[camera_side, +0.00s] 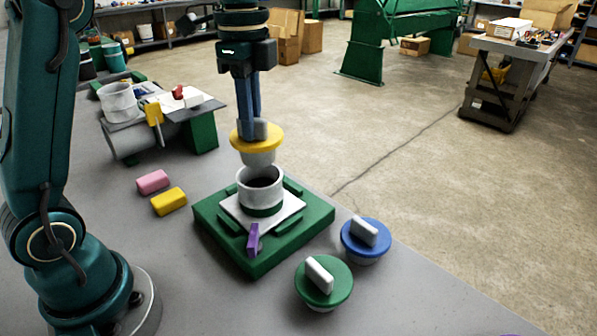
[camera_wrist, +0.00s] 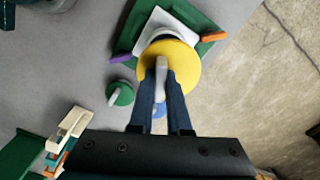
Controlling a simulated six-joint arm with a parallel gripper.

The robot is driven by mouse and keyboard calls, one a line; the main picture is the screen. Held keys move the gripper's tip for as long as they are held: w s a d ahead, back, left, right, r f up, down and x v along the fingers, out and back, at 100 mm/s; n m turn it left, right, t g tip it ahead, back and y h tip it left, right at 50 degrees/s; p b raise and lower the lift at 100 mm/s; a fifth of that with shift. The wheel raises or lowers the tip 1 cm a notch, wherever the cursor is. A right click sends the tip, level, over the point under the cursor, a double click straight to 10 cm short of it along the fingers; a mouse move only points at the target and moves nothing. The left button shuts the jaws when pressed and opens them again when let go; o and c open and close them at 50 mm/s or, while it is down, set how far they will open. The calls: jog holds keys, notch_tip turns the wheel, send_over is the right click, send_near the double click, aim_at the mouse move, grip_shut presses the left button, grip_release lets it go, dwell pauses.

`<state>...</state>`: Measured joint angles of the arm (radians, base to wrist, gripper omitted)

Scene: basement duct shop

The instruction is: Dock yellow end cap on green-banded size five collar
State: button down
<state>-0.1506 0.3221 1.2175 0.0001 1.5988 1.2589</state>
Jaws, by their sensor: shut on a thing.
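The yellow end cap (camera_side: 257,139) hangs from my gripper (camera_side: 249,120), which is shut on its grey grip tab. In the side view its grey plug is just above the open mouth of the collar (camera_side: 261,188). The collar is a pale ring with a green band near its base. It stands upright on a white plate in a green fixture (camera_side: 208,222). In the wrist view the yellow cap (camera_wrist: 168,72) lies under my gripper (camera_wrist: 161,75) and hides most of the collar. The plug looks roughly over the mouth; exact alignment cannot be told.
A blue cap (camera_side: 366,240) and a green cap (camera_side: 324,283) lie right of and in front of the fixture. A purple tab (camera_side: 253,238) stands at its front edge. Pink (camera_side: 152,182) and yellow (camera_side: 169,201) blocks lie left. A grey pipe section (camera_side: 133,142) is behind them.

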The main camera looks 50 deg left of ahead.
aim_at(254, 157)
jog(key=shift+a+f, duration=0.1)
jog(key=shift+f, duration=2.8)
jog(key=shift+f, duration=0.6)
jog(key=c, duration=1.2)
grip_release()
jog(key=shift+o, duration=0.2)
jog(key=shift+r, duration=5.5)
